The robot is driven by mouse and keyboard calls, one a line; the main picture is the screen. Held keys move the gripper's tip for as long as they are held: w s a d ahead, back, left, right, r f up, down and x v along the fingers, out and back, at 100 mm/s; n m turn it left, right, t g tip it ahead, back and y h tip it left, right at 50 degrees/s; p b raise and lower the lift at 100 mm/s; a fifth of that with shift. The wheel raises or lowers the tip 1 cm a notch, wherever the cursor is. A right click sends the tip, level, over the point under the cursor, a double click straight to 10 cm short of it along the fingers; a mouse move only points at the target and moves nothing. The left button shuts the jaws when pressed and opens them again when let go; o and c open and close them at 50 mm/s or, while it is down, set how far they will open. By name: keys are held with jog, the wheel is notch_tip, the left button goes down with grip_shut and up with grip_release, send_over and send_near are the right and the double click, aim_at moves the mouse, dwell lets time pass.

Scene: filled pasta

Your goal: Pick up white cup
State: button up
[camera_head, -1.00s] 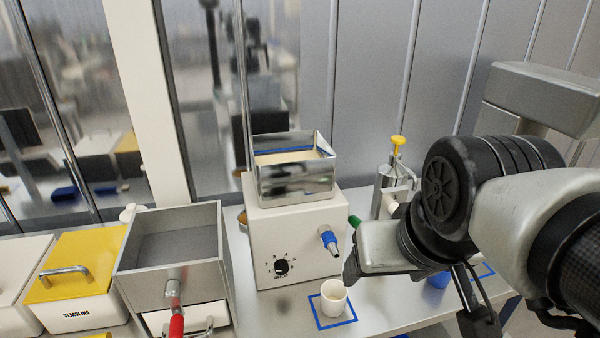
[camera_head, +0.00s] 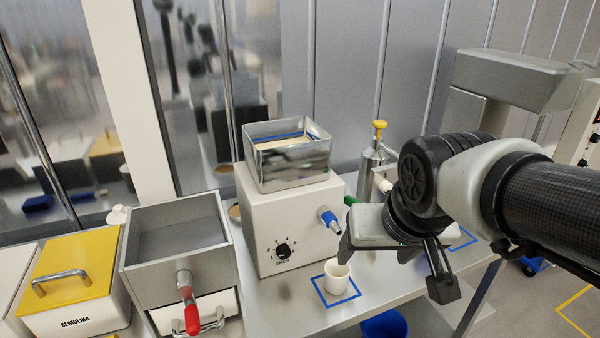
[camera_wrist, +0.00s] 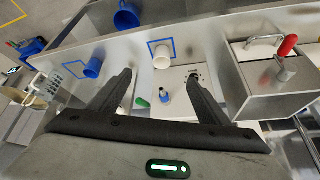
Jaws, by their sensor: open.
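The white cup (camera_head: 337,275) stands upright on the steel table inside a blue square outline, in front of the white machine with a dial. It also shows in the wrist view (camera_wrist: 162,60), inside the same blue outline, between the lines of my two fingers and beyond their tips. My gripper (camera_head: 393,255) is open and empty, to the right of the cup and apart from it. In the wrist view my gripper (camera_wrist: 163,78) has its two dark fingers spread wide. Part of the gripper is hidden by the wrist in the head view.
The white machine (camera_head: 285,220) with a metal hopper stands behind the cup. A steel box with a red handle (camera_head: 191,318) is at left, beside a yellow-lidded semolina bin (camera_head: 70,265). A silver dispenser with a yellow knob (camera_head: 379,125) stands behind my gripper. A blue bucket (camera_head: 385,325) is below the table edge.

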jog(key=b, duration=0.5)
send_near(336, 270)
jog(key=f+b, duration=0.1)
jog(key=b, duration=0.1)
jog(key=f+b, duration=0.2)
jog(key=b, duration=0.1)
jog(key=shift+w+a+t+h, duration=0.2)
jog(key=shift+t+h, duration=0.1)
jog(key=shift+t, duration=0.1)
jog(key=shift+w+f+b, duration=0.4)
jog(key=shift+f+b, duration=0.05)
jog(key=shift+f, duration=0.05)
jog(key=b+x, duration=0.1)
jog(key=x, duration=0.3)
jog(key=shift+w+b, duration=0.1)
jog(key=shift+b, duration=0.3)
jog(key=shift+w+f, duration=0.45)
jog(key=c, duration=1.2)
jog(key=shift+r, duration=0.1)
jog(key=shift+c, duration=0.2)
